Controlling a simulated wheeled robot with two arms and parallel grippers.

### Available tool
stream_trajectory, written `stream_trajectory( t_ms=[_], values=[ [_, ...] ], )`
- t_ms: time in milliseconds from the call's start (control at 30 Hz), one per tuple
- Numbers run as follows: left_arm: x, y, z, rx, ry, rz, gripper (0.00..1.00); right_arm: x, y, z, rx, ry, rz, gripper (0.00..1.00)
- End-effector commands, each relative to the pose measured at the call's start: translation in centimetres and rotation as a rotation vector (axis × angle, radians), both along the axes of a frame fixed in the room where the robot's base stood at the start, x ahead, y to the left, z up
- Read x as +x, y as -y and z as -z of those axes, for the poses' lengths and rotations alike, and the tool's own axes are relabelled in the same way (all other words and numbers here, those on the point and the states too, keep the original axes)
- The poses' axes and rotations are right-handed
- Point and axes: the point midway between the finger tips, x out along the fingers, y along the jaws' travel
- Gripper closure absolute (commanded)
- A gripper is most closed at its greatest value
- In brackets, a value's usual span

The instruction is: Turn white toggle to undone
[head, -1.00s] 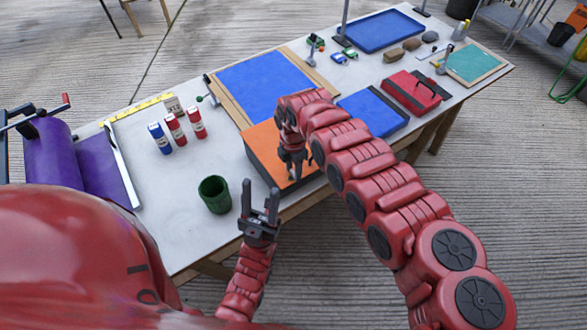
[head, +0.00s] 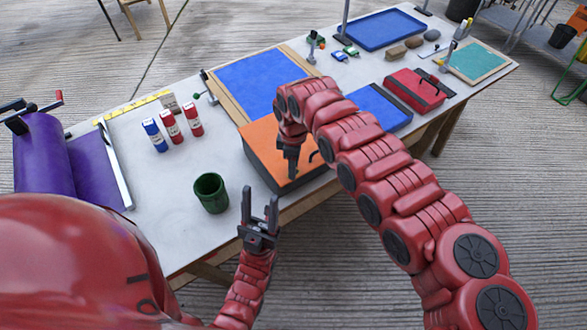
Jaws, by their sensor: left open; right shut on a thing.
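I cannot make out the white toggle in the head view. My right gripper (head: 291,174) points down onto the top of the orange-topped box (head: 262,138), near its front edge. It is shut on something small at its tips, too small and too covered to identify. A dark curved handle (head: 315,156) shows on the box just right of it. My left gripper (head: 259,207) is open and empty, fingers up, in front of the table's near edge, right of the dark green cup (head: 211,193). My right arm hides part of the box.
The white table (head: 175,225) also bears blue and red bottles (head: 172,127), a blue panel (head: 258,85), a blue box (head: 377,112) and a red case (head: 413,90). A purple roll (head: 42,155) stands at left. The tabletop around the cup is clear.

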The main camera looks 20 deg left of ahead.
Motion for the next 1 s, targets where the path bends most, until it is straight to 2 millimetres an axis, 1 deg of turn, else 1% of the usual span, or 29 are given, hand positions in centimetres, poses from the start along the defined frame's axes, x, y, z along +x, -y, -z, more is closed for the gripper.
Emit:
stream_trajectory(
  t_ms=[33, 600, 800, 1000],
  values=[
    [0.0, 0.0, 0.6, 0.000, 0.000, 0.000, 0.50, 0.1, 0.0, 0.2, 0.001, 0.003, 0.044, 1.00],
    [0.0, 0.0, 3.5, 0.000, 0.000, 0.000, 0.50, 0.1, 0.0, 0.2, 0.001, 0.002, 0.566, 1.00],
    [0.0, 0.0, 4.2, 0.000, 0.000, 0.000, 0.50, 0.1, -0.1, 0.1, 0.004, 0.003, 0.700, 1.00],
    [0.0, 0.0, 4.6, 0.000, 0.000, 0.000, 0.50, 0.1, 0.0, 0.0, 0.001, 0.003, 0.787, 1.00]
  ],
)
